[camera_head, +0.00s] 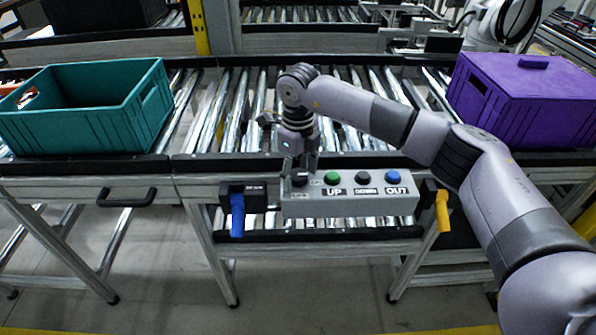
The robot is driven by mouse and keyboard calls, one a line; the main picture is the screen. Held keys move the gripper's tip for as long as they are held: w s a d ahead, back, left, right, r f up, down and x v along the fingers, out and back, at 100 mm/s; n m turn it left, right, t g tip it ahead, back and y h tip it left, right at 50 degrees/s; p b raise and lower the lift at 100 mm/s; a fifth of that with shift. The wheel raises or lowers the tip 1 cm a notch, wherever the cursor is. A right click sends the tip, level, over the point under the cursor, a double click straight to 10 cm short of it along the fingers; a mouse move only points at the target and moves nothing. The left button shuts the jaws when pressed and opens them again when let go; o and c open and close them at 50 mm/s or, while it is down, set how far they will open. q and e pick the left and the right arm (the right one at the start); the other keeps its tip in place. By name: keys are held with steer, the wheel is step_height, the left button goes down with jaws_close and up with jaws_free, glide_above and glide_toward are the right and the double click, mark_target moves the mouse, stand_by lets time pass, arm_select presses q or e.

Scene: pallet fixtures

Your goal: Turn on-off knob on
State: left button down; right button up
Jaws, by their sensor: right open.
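A grey control box (350,207) is mounted on the front of the roller conveyor. At its left end is a small black knob (299,178), partly covered by my right gripper. Its exact setting is too small to tell. My right gripper (301,169) points down, open, with its fingertips at the knob, one on either side. I cannot tell whether they touch it. To the right on the box are a green button (332,179) marked UP, a black button (362,178) marked DOWN and a blue button (392,177) marked OUT. My left gripper is out of view.
A blue handle (238,216) hangs left of the box and a yellow handle (442,212) right of it. A teal crate (75,122) and a purple lidded crate (530,90) stand on the rollers. The rollers between them are free of crates.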

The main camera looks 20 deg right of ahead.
mark_target(298, 174)
step_height(298, 174, up, 12)
stand_by(0.6)
steer(key=shift+s+f, duration=0.1)
